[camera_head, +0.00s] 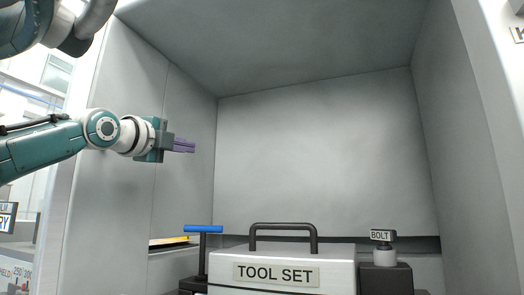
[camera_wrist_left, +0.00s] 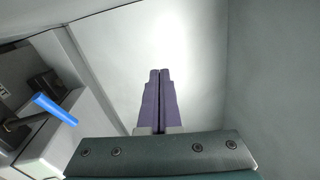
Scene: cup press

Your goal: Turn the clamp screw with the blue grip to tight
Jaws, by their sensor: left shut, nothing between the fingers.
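The clamp screw's blue grip (camera_head: 204,229) is a short bar across the top of a dark upright shaft, at the lower middle of the head view. It also shows at the left of the left wrist view (camera_wrist_left: 55,109). My left gripper (camera_head: 194,146) is in the air inside the grey enclosure, above and a little left of the blue grip, clear of it. Its purple fingers are together and empty, as the left wrist view (camera_wrist_left: 160,72) also shows. My right gripper is not in view.
A pale case marked TOOL SET (camera_head: 280,272) with a dark handle stands right of the screw. A dark block with a part labelled BOLT (camera_head: 383,236) is farther right. Grey walls (camera_head: 325,155) enclose the back and sides. The space above these objects is clear.

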